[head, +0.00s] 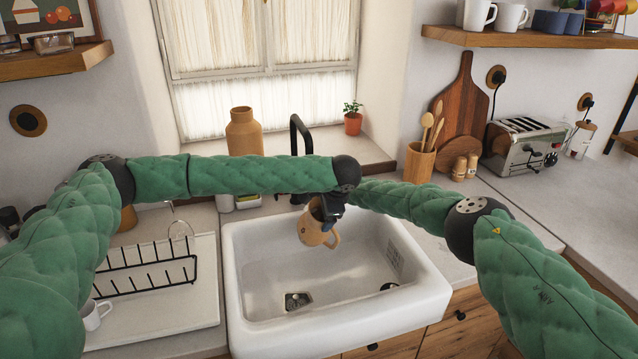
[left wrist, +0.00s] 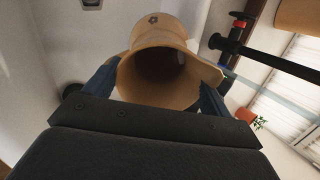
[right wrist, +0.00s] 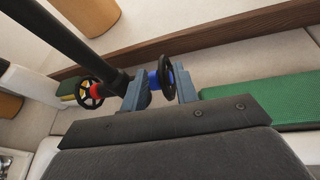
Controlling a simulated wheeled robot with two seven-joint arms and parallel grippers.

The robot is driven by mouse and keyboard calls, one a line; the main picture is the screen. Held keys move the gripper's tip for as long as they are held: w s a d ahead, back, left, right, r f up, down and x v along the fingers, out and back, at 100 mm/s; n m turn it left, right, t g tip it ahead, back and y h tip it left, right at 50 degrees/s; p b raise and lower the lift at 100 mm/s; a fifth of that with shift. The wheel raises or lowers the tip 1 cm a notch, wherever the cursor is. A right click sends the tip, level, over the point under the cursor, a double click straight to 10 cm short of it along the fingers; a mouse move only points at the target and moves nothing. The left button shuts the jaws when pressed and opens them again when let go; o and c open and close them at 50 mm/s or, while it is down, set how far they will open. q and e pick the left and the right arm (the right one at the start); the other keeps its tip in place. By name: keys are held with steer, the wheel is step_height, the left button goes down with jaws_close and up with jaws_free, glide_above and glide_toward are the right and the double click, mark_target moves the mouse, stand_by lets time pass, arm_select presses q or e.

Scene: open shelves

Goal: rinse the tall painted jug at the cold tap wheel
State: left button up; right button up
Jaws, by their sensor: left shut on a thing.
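The tan jug (head: 314,233) is held over the sink, tilted, with its handle to the right. My left gripper (head: 329,207) is shut on it. In the left wrist view the wide mouth of the jug (left wrist: 160,72) faces the camera, between the two fingers. The black tap (head: 296,128) rises behind the sink, partly hidden by my left arm. In the right wrist view my right gripper (right wrist: 160,88) has its fingers apart, one on each side of the blue-hubbed black wheel (right wrist: 166,76). The red-hubbed wheel (right wrist: 89,92) is to its left. I cannot tell whether the fingers touch the wheel.
The white sink (head: 262,331) is otherwise empty. A black dish rack (head: 147,277) and white mug (head: 97,314) stand at left. A tan vase (head: 243,134) and potted plant (head: 353,119) are on the window side. A utensil pot (head: 419,163) and toaster (head: 522,145) stand at right.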

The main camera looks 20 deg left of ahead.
arm_select(q)
steer(key=shift+r, duration=0.1)
arm_select(e)
steer(key=shift+w+f, duration=0.2)
steer(key=shift+c, duration=0.2)
jaws_close()
steer(key=shift+a+r, duration=0.1)
steer(key=shift+w+a+r+g+h, duration=0.15)
steer(key=shift+g+h, duration=0.35)
steer(key=shift+w+r+g+h, duration=0.1)
steer(key=shift+w+g+h, duration=0.1)
steer(key=shift+g+h, duration=0.25)
steer(key=shift+o, duration=0.2)
jaws_free()
steer(key=shift+a, duration=0.1)
